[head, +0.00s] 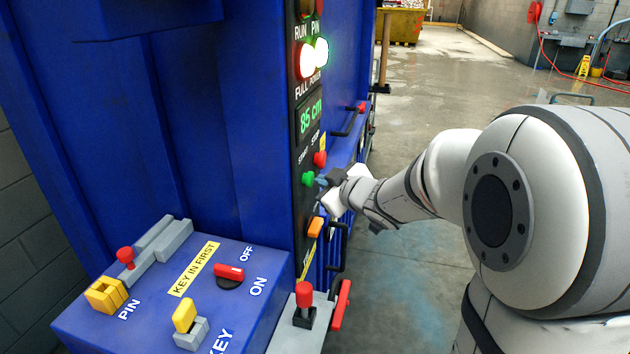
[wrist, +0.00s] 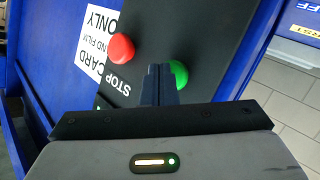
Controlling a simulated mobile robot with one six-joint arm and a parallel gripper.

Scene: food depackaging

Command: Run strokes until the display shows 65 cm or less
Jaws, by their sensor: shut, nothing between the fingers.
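The display (head: 311,117) on the black panel of the blue machine reads 85 cm in green. Below it are a red STOP button (head: 320,158) and a green START button (head: 308,179). My gripper (head: 322,182) is shut and empty, its tips close beside the green button. In the wrist view the shut fingers (wrist: 159,84) are by the green button (wrist: 179,74) and partly cover it; I cannot tell if they touch. The red button (wrist: 121,48) is clear of them. Above the display, a red lamp (head: 305,60) and a whitish-green lamp (head: 321,52) are lit.
An orange button (head: 315,227) is lower on the panel. A blue control box (head: 150,290) at lower left has a yellow key (head: 184,317), a red switch (head: 229,272) and a pin holder. A red-knobbed lever (head: 304,295) stands near my arm. Black handles line the machine's front. Floor on the right is open.

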